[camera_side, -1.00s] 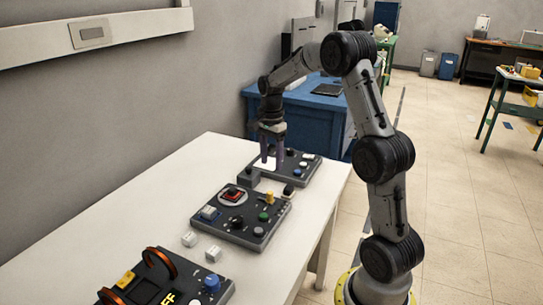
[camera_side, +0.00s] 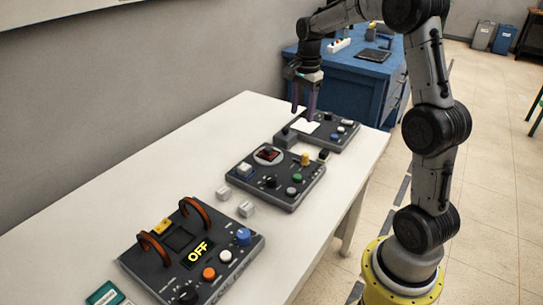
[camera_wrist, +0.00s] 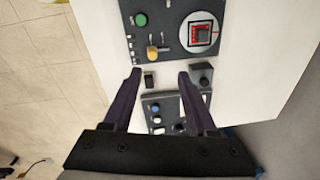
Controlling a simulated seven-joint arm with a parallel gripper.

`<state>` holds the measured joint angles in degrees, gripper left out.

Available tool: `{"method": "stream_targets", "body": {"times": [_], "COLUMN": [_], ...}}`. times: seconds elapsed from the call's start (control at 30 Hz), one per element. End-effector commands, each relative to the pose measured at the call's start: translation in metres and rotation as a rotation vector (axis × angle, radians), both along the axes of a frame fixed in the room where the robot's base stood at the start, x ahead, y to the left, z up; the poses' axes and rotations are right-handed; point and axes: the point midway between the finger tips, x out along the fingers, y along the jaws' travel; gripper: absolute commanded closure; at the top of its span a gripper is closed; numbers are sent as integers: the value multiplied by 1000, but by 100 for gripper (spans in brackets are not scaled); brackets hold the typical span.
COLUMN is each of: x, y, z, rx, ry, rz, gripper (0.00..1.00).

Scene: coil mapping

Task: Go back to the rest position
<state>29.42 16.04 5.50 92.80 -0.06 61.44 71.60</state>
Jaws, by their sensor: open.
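My gripper (camera_side: 303,112) is open and empty, fingers pointing down, above the far dark panel (camera_side: 345,138) with a white pad (camera_side: 305,127). In the wrist view my gripper (camera_wrist: 159,73) shows two spread dark fingers with nothing clamped between them. A small dark block (camera_wrist: 150,80) shows between the fingertips, and a grey block (camera_wrist: 202,73) beside the right one. The far panel is partly hidden by the fingers in the wrist view.
The middle panel (camera_side: 255,185) carries a red part and knobs. A blue cabinet (camera_side: 345,75) stands behind the white table (camera_side: 120,235).

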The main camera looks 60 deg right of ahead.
Motion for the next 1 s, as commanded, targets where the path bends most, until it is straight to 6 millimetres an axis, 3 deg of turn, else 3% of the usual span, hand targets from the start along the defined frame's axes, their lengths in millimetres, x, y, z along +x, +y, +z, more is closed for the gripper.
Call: {"method": "stream_targets", "body": {"times": [0.03,0.2,0.43,0.63,0.8,1.0], "x": [0,-26,-91,-155,-199,-219], "y": [20,86,159,199,215,216], "z": [22,75,108,102,78,48], "rx": [-20,-73,-160,-260,-355,-414], "ry": [-37,-143,-259,-331,-352,-299], "rz": [39,214,594,977,1303,1570], "gripper": [42,42,42,42,42,42]}}
